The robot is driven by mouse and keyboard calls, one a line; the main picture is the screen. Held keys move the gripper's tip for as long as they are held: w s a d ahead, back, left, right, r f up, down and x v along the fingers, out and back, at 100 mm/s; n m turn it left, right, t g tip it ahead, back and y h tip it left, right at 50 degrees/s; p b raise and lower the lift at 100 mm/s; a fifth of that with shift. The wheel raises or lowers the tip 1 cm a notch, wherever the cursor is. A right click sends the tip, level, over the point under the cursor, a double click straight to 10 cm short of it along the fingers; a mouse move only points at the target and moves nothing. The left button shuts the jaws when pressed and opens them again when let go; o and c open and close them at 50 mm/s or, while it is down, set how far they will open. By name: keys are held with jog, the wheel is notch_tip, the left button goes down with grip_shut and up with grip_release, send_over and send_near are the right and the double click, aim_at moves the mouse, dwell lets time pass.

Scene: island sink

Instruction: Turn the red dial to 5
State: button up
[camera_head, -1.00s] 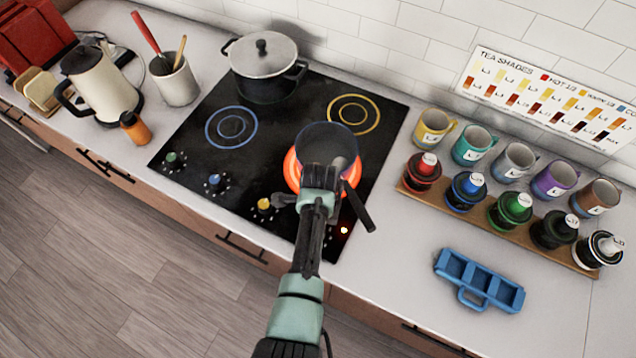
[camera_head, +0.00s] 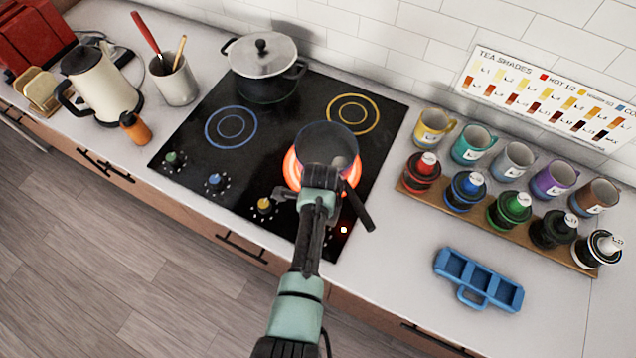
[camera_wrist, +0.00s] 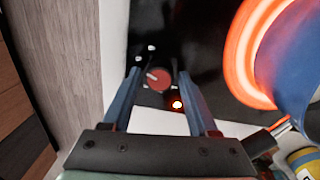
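The red dial (camera_wrist: 158,79) sits on the black cooktop in the wrist view, with a pale pointer mark toward its upper left. My gripper (camera_wrist: 160,75) is open, with one finger on each side of the dial in that view. I cannot tell whether the fingers touch it. A few pale marks lie around the dial, but their numbers are unreadable. In the head view my gripper and arm hide the dial, beside a small lit indicator (camera_head: 344,230).
A dark pan (camera_head: 327,141) stands on the glowing orange burner (camera_head: 292,172), close to my gripper, its handle toward the front right. The yellow dial (camera_head: 264,205) is left of my arm. A blue tray (camera_head: 478,281) lies on the counter at right.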

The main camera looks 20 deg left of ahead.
jog(key=shift+o, duration=0.6)
jog(key=shift+r, duration=0.1)
notch_tip(320, 180, up, 13)
jog(key=b, duration=0.1)
jog(key=shift+w+b, duration=0.25)
jog(key=shift+b, duration=0.05)
